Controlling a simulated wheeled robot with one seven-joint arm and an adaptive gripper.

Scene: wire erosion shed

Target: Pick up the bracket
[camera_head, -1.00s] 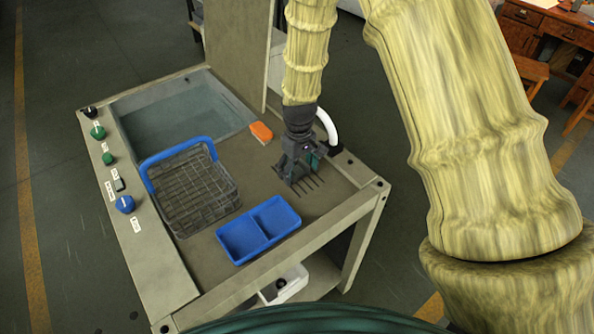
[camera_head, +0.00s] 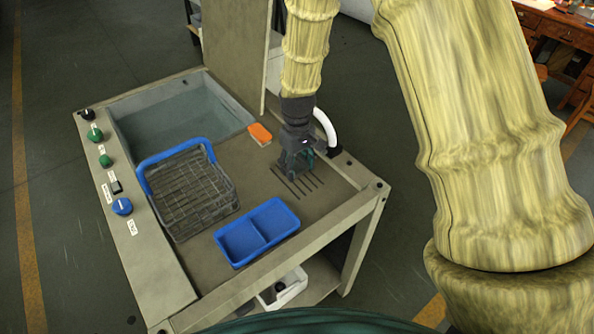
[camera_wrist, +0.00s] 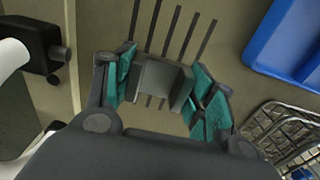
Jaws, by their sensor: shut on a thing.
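The bracket (camera_wrist: 160,82) is a small grey metal piece with an angled plate, seen in the wrist view. My gripper (camera_wrist: 157,88) is shut on it, with teal pads at its left and right sides. The bracket is not clearly visible there, hidden by the fingers. I cannot tell how much gap there is under it.
A blue two-part tray (camera_head: 262,249) stands in front of the gripper. A wire basket (camera_head: 205,226) with a blue handle is to the left. An orange-and-white block (camera_head: 260,134) lies by the sunken basin (camera_head: 165,122). A white curved pipe (camera_head: 328,124) rises close to the gripper's right.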

